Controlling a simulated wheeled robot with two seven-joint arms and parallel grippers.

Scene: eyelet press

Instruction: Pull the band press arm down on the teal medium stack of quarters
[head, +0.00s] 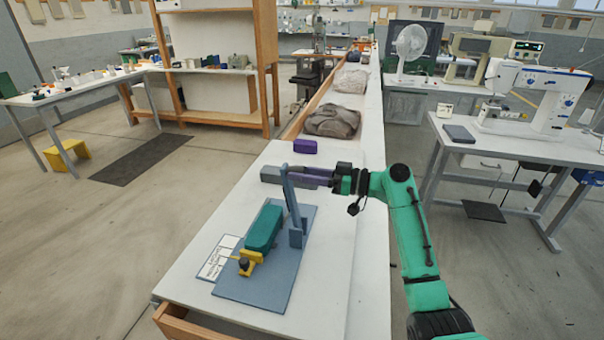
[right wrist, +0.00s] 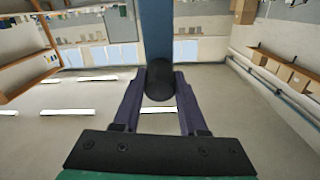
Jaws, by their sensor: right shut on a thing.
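The band press has a blue-grey base plate (head: 262,283) on the white bench, with a blue post (head: 297,236) at its right side. Its press arm (head: 290,200) stands raised, nearly upright with a slight tilt. The teal stack (head: 263,228) lies lengthwise on the plate, left of the post, with a yellow piece (head: 249,262) with a dark knob at its near end. My right gripper (head: 292,174) is at the top of the press arm. In the right wrist view its purple fingers are shut on the black handle (right wrist: 160,80) of the arm. My left gripper is out of view.
A white printed card (head: 217,258) lies left of the plate. A purple block (head: 305,146) sits behind the gripper, and a grey block (head: 271,174) shows just left of the press arm. Grey cloth bundles (head: 332,121) lie farther back. The near bench right of the plate is clear.

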